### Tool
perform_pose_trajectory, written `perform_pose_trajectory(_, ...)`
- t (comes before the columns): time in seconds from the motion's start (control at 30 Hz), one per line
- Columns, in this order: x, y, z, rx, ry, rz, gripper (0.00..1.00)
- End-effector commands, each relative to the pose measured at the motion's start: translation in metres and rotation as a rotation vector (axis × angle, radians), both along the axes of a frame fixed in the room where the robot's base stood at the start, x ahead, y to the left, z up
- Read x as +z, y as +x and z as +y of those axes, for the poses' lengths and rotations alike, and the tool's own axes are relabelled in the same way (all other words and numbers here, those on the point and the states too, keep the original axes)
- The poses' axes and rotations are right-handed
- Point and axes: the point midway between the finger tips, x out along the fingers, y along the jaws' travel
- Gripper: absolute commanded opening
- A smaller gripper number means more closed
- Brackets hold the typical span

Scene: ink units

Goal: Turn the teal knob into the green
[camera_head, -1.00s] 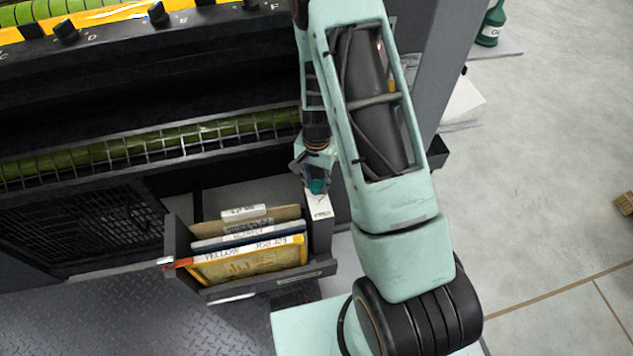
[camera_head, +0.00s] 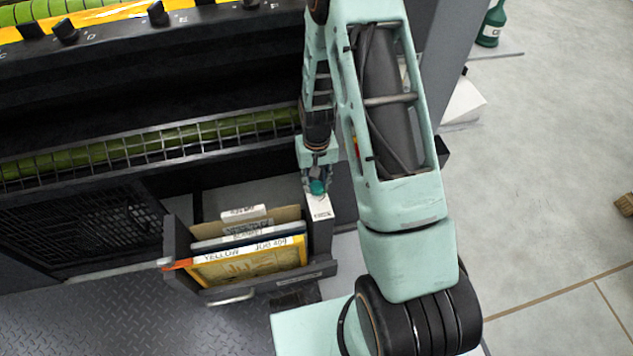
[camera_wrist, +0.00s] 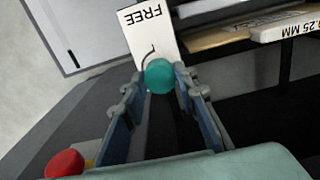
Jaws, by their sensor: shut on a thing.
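The teal knob (camera_wrist: 160,76) is round and sits between the two fingertips of my gripper (camera_wrist: 157,88) in the wrist view, with a finger against each side. In the head view the teal knob (camera_head: 317,187) shows at the tip of my gripper (camera_head: 316,178), above a white label plate (camera_head: 320,207). In the wrist view the white plate (camera_wrist: 152,35) reads "FREE" and bears a curved black line next to the knob. I see no green zone on the visible part of the plate; the knob and fingers hide the rest.
An open drawer (camera_head: 265,278) with labelled folders, a yellow one (camera_head: 250,262) in front, stands left of the knob. A red round button (camera_wrist: 64,164) shows at lower left in the wrist view. A dark machine with green rollers (camera_head: 235,132) lies behind.

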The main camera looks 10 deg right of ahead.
Motion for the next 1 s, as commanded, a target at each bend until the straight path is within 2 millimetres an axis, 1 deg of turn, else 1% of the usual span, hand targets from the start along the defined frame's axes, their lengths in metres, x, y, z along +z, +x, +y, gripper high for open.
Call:
perform_pose_trajectory(0.37, 0.0, 0.0, 0.0, 0.004, 0.0, -0.001, 0.03)
perform_pose_trajectory(0.4, 0.0, 0.0, 0.0, 0.004, 0.0, -0.001, 0.28)
perform_pose_trajectory(0.57, 0.0, 0.0, 0.0, 0.004, 0.0, 0.0, 0.45)
perform_pose_trajectory(0.87, 0.002, 0.0, 0.0, 0.003, 0.0, -0.001, 0.45)
perform_pose_trajectory(1.0, 0.013, 0.001, 0.0, 0.003, 0.0, -0.002, 0.45)
